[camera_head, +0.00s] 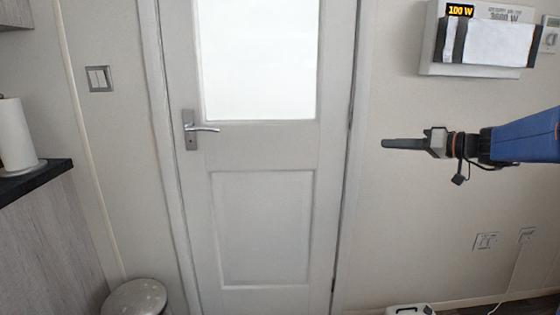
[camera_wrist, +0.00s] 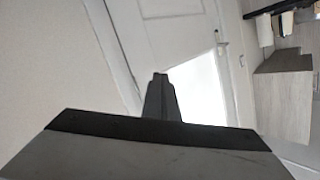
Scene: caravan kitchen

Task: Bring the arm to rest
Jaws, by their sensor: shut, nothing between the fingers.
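My gripper (camera_head: 384,143) is in the right part of the head view, stretched out to the left from my blue arm. Its dark fingers lie together, shut and empty. It is held in the air in front of the pale wall, right of the door, and appears to touch nothing. In the wrist view the dark shut fingers (camera_wrist: 160,78) point toward the door, which looks tilted there.
A white door (camera_head: 265,165) with a metal handle (camera_head: 203,128) fills the middle. A white wall unit (camera_head: 485,45) hangs above the arm. A dark counter (camera_head: 35,182) with a paper roll (camera_head: 15,138) is left. A round-topped bin (camera_head: 135,298) stands below.

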